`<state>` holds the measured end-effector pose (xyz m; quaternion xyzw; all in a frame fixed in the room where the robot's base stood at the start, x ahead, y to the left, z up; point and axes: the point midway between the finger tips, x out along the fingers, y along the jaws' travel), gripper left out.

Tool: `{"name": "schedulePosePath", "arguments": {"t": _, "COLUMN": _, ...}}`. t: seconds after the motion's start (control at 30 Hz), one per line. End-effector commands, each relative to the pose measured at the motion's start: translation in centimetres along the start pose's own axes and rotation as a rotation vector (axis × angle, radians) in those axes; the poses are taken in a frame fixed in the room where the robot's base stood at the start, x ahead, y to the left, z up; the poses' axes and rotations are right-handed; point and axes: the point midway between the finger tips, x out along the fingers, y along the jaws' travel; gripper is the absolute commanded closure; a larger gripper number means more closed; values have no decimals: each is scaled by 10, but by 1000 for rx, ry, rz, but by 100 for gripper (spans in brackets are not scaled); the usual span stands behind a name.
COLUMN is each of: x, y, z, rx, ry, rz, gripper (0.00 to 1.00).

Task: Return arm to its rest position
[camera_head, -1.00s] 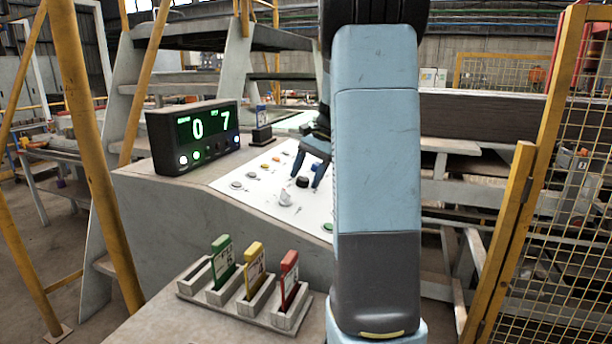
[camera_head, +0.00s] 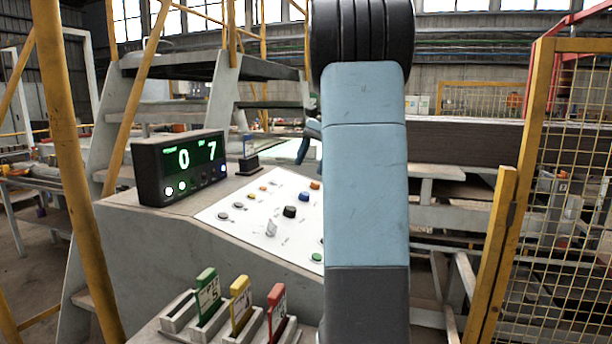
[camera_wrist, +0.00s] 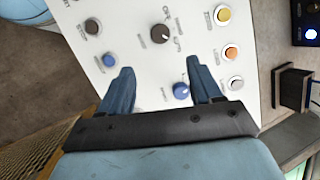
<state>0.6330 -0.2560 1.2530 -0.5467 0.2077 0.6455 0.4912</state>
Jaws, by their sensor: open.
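My gripper is mostly hidden behind my own blue arm in the head view; one blue finger (camera_head: 303,150) shows beside the arm, above the control panel. In the wrist view my gripper (camera_wrist: 164,82) is open, its two blue fingers apart with nothing between them but the panel surface below. The white control panel (camera_head: 245,215) carries several knobs and buttons. A black knob (camera_head: 289,211) and a blue knob (camera_head: 304,196) stand on it. The wrist view also shows a black knob (camera_wrist: 160,34) ahead of the fingers and a blue knob (camera_wrist: 181,90) near the right finger.
A display box (camera_head: 180,165) reading 0 and 7 stands at the panel's left. A yellow post (camera_head: 72,170) and a mesh fence (camera_head: 560,200) flank the space.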

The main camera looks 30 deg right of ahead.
Motion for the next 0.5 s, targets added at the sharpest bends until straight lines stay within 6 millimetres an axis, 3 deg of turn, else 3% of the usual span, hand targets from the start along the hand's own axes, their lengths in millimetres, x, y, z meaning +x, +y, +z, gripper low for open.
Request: {"name": "schedulePosePath", "arguments": {"t": 0.5, "x": -8, "y": 0, "z": 0, "rx": 0, "ry": 0, "rz": 0, "gripper": 36}}
